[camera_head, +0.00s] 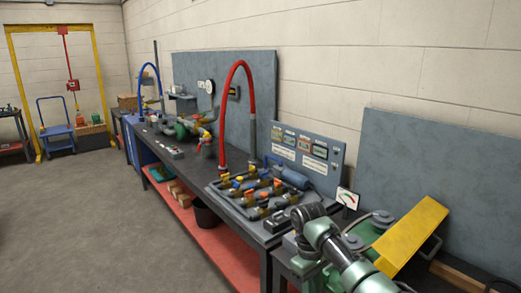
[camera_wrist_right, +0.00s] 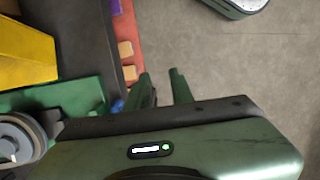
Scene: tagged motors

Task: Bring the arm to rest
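My right gripper (camera_wrist_right: 163,88) shows in the right wrist view as two dark green fingers. They stand apart with bare floor between them, so it is open and empty. My right arm, green and silver with a dark joint, enters the head view at the bottom right, in front of the bench end. The gripper's fingers cannot be made out there. My left arm and gripper are not in view.
A yellow angled guard (camera_head: 412,236) on green machinery stands close to my right arm. A black workbench with a valve manifold (camera_head: 262,192), a red hose (camera_head: 250,100) and a red lower shelf (camera_head: 222,246) runs away from me. Open floor (camera_head: 90,225) lies to the left.

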